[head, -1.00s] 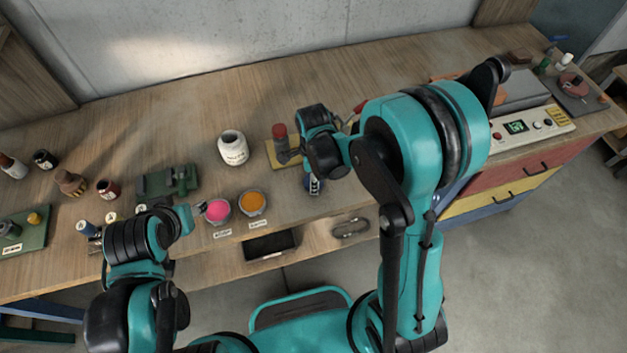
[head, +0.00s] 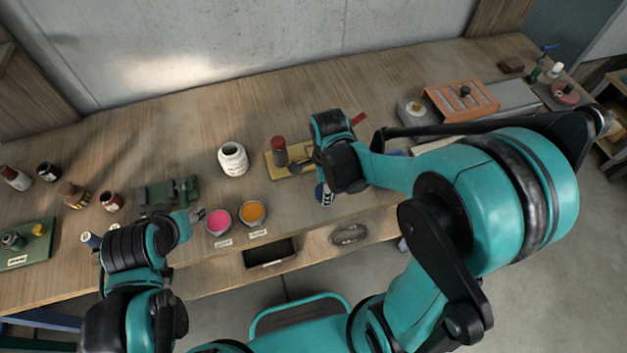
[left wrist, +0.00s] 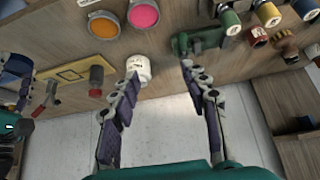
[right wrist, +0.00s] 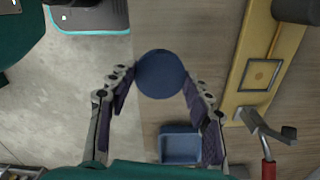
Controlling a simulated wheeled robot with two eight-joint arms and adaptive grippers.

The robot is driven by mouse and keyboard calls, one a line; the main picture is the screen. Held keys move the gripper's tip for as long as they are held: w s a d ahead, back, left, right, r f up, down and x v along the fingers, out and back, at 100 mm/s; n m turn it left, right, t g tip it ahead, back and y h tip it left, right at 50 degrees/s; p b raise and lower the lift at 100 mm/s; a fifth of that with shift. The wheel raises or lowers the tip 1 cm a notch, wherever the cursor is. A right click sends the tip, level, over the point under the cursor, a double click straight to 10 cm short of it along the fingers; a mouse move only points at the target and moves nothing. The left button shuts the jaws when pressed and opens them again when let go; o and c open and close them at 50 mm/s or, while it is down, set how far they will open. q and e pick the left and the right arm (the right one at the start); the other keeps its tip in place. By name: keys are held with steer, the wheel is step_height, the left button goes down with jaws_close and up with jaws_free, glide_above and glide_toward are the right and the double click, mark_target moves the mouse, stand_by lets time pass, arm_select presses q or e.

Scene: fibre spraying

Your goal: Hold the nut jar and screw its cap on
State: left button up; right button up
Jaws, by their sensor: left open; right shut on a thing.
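The white nut jar (head: 233,160) stands upright on the bench, its mouth facing up and looking uncapped. It also shows in the left wrist view (left wrist: 139,68), close beside the tip of one finger. My left gripper (head: 196,215) is open and empty, nearer to me than the jar and to its left. My right gripper (head: 325,190) is shut on a round dark blue cap (right wrist: 160,73), which sits between its fingertips in the right wrist view. That gripper is to the right of the jar, near the bench's front edge.
A yellow board (head: 290,172) with a red-topped post (head: 279,150) lies between the jar and my right gripper. Pink (head: 219,221) and orange (head: 253,213) cups stand in front of the jar. A green fixture (head: 167,194) is to its left. Bench behind the jar is clear.

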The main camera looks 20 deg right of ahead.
steer(key=s+d+r+p, duration=0.1)
steer(key=s+d+r, duration=0.1)
steer(key=s, duration=0.3)
steer(key=shift+s+d+r, duration=0.2)
steer(key=shift+d+r, duration=0.1)
steer(key=shift+r, duration=0.5)
